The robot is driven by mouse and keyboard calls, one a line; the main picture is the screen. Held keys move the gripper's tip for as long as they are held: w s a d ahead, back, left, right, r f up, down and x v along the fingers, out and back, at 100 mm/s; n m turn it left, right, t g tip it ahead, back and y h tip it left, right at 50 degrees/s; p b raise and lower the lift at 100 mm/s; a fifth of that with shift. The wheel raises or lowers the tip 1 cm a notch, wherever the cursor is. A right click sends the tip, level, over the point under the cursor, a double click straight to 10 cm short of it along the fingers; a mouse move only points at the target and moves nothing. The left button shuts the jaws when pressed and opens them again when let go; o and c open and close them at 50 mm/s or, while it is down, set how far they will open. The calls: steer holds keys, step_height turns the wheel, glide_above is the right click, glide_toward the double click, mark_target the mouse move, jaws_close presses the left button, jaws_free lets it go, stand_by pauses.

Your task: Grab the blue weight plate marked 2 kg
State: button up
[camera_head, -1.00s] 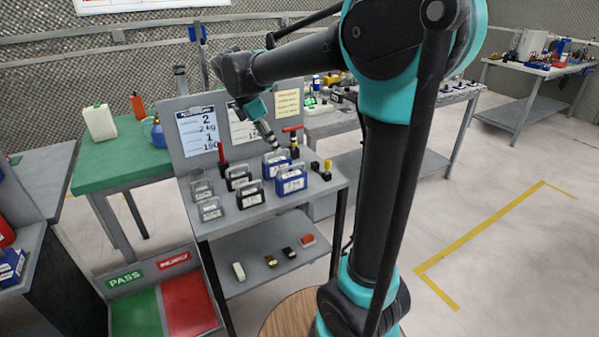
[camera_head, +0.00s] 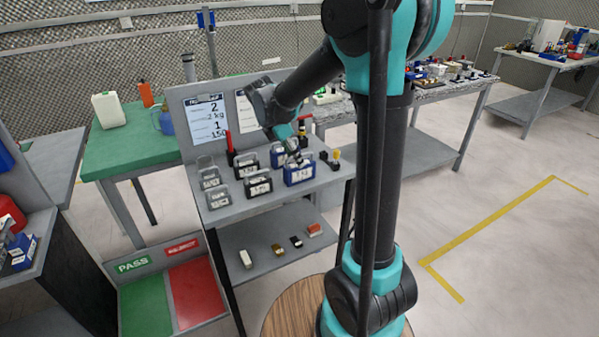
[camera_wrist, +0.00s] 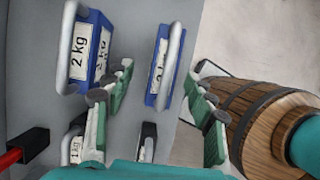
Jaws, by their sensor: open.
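Two blue weight plates with grey handles stand on the grey bench top. In the wrist view both carry white labels; the left plate (camera_wrist: 101,50) clearly reads 2 kg, and the other plate (camera_wrist: 165,72) has a partly readable kg label. In the head view the front blue plate (camera_head: 299,174) is in plain sight, and the rear one (camera_head: 277,157) is partly covered by my gripper. My gripper (camera_head: 294,153) is open above the blue plates. In the wrist view its green fingers (camera_wrist: 160,85) lie either side of the second plate, and the left finger overlaps the first plate in the picture.
Black plates (camera_head: 258,183) and grey plates (camera_head: 218,194) stand left of the blue ones. A red-handled item (camera_head: 230,147) and small dark pieces (camera_head: 331,160) are close by. A sign board (camera_head: 205,122) rises behind. A lower shelf (camera_head: 270,240) holds small blocks.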

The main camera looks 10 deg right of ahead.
steer(key=shift+s+x, duration=0.15)
steer(key=shift+x, duration=1)
steer(key=shift+s+x, duration=0.15)
steer(key=shift+x, duration=1.05)
steer(key=shift+d+r, duration=0.1)
steer(key=shift+d, duration=0.05)
jaws_close()
